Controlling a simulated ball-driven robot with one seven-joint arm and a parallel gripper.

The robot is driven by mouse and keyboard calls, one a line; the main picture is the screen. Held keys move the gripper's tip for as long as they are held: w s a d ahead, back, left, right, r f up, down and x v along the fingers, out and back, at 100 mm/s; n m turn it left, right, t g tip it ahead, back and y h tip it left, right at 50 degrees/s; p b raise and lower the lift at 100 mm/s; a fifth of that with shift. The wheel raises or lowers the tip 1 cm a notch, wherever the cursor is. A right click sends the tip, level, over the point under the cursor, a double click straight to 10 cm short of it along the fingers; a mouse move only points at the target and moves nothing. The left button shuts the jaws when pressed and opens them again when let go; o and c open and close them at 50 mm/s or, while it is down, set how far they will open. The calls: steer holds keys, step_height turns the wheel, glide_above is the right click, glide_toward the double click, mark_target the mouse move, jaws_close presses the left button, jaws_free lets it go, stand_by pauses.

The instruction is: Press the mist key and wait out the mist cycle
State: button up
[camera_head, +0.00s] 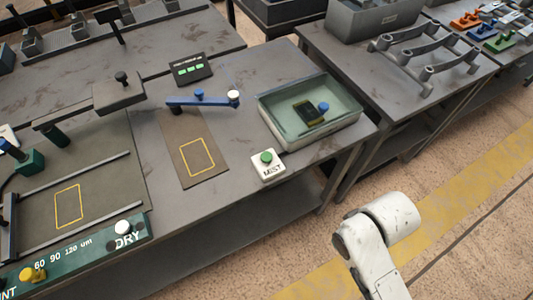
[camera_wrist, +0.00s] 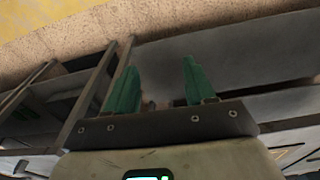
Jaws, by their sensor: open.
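The mist key is a white box with a green button (camera_head: 267,157) and the word MIST on its face. It sits near the front edge of the grey bench, below the tray. The glass-walled tray (camera_head: 346,128) stands behind it to the right, holding a dark piece with a blue knob (camera_head: 323,107). No mist shows. My gripper shows in the wrist view (camera_wrist: 155,80), its green fingers apart with nothing between them. In the head view only my white arm shows at lower right, off the bench edge and apart from the key; the gripper is hidden there.
A blue lever arm (camera_head: 203,101) and a brown mat with a yellow outline (camera_head: 208,178) lie left of the key. A small display with green lights (camera_head: 190,68) stands behind. A green DRY panel (camera_head: 90,258) is at lower left. Floor in front is clear.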

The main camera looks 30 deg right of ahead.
jaws_close()
stand_by(1.2)
